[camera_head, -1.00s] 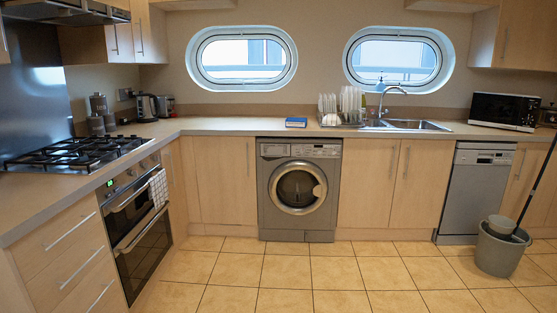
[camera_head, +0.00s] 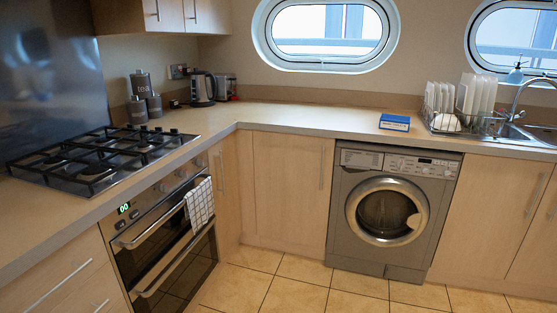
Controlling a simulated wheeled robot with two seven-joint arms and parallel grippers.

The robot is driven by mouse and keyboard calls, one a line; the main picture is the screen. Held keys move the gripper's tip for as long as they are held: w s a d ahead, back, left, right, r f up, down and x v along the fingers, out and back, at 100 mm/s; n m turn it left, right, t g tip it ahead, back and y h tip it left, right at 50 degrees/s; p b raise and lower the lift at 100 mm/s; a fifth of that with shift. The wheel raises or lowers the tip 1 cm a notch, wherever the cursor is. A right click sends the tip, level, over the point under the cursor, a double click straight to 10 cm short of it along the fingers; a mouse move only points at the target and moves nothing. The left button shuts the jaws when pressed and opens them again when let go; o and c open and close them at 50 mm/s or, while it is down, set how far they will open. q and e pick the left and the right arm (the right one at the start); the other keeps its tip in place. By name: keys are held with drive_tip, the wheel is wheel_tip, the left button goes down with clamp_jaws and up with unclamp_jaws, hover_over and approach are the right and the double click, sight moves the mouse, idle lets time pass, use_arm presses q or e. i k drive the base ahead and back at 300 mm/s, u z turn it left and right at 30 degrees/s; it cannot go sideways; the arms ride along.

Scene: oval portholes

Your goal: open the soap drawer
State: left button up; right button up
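The soap drawer (camera_head: 361,159) is at the top left of the grey washing machine's front panel, level with the panel, and looks shut. The washing machine (camera_head: 390,212) stands under the counter, right of centre, with its round door closed. A control panel with a dial and buttons sits to the right of the drawer. Neither of my grippers is in view.
The oven (camera_head: 165,245) and gas hob (camera_head: 103,155) are at the left. Tiled floor (camera_head: 300,285) before the machine is clear.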

sight(357, 159)
drive_tip(key=z, duration=0.2)
drive_tip(key=i, duration=2.95)
drive_tip(key=z, duration=0.55)
